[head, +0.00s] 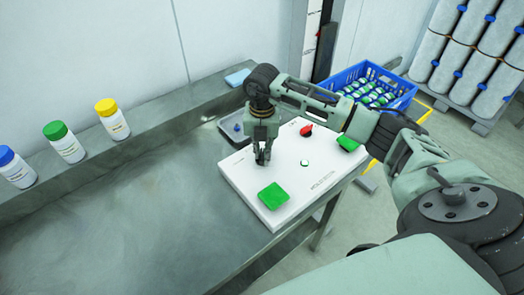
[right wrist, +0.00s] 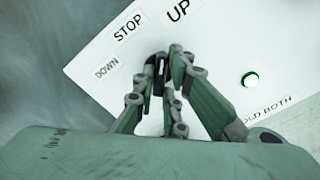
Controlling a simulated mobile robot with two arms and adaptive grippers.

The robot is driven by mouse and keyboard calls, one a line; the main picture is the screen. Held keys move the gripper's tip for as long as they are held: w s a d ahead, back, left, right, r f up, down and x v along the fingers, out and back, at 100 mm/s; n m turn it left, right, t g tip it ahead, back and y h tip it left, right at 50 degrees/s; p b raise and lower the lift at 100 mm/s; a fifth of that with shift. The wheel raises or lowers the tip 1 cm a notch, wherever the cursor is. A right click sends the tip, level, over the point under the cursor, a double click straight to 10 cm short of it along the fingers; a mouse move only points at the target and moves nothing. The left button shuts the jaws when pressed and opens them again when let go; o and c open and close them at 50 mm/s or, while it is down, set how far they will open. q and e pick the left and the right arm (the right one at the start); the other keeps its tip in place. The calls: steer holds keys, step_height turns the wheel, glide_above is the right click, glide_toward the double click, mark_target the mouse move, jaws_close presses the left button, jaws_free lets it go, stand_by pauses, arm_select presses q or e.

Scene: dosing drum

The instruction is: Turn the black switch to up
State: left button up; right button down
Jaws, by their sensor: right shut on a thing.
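The white control panel (head: 237,176) lies on the metal table. My right gripper (head: 262,158) reaches down onto it from above, near its left side. In the right wrist view the fingers of my right gripper (right wrist: 166,66) are closed around the black switch (right wrist: 158,76), which shows only as a dark sliver between them. The labels DOWN (right wrist: 107,67), STOP (right wrist: 128,24) and UP (right wrist: 178,10) are printed in an arc beyond the switch. The fingers hide most of the switch, so I cannot tell which label it points at. My left gripper is not in view.
The panel also carries a green pad (head: 273,196), another green pad (head: 348,143), a red knob (head: 306,130) and a small white button (head: 304,162), lit green-rimmed in the wrist view. Capped bottles (head: 112,119) stand at the left. A blue crate (head: 391,81) stands behind.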

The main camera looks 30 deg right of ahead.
mark_target(262, 153)
steer(key=shift+m, duration=0.4)
steer(key=c, duration=1.8)
jaws_free()
step_height(262, 153, up, 12)
